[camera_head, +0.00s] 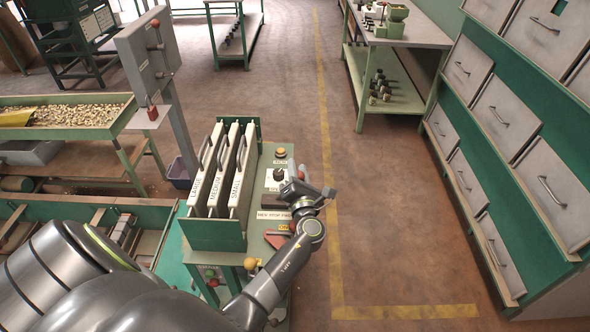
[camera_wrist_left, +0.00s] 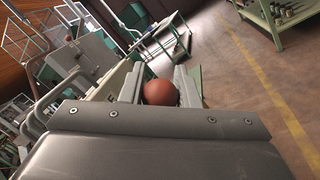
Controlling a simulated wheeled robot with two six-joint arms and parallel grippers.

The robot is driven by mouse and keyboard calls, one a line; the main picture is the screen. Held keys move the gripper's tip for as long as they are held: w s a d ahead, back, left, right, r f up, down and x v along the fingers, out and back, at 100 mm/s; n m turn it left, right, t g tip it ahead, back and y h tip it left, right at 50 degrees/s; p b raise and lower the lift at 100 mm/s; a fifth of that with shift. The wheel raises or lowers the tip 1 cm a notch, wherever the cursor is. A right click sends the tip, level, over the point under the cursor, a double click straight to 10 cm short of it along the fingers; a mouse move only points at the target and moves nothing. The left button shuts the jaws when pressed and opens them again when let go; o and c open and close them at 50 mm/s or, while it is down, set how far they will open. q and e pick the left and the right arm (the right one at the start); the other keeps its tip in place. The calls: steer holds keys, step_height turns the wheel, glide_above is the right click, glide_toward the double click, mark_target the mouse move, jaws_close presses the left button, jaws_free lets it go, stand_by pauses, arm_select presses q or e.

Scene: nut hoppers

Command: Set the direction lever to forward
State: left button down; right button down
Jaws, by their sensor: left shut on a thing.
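The direction lever's label plate (camera_head: 272,215) reads REV STOP FWD and lies on the green machine's top in the head view. My left gripper (camera_head: 297,187) is above the right, FWD end of that plate. In the left wrist view a red-brown ball knob (camera_wrist_left: 160,92) sits between the two fingers of the left gripper (camera_wrist_left: 160,88), which is shut on it. My right gripper is not in view.
Three upright labelled panels (camera_head: 223,172) stand left of the controls. A yellow button (camera_head: 280,152) and a black knob (camera_head: 279,174) lie behind the plate. A grey post box (camera_head: 150,52) stands at the back left. Open floor (camera_head: 400,220) lies to the right, before the drawer cabinet (camera_head: 500,120).

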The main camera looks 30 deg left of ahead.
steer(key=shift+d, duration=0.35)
arm_select(q)
steer(key=c, duration=1.1)
jaws_free()
steer(key=shift+w+f, duration=0.1)
step_height(320, 180, up, 10)
steer(key=p, duration=0.2)
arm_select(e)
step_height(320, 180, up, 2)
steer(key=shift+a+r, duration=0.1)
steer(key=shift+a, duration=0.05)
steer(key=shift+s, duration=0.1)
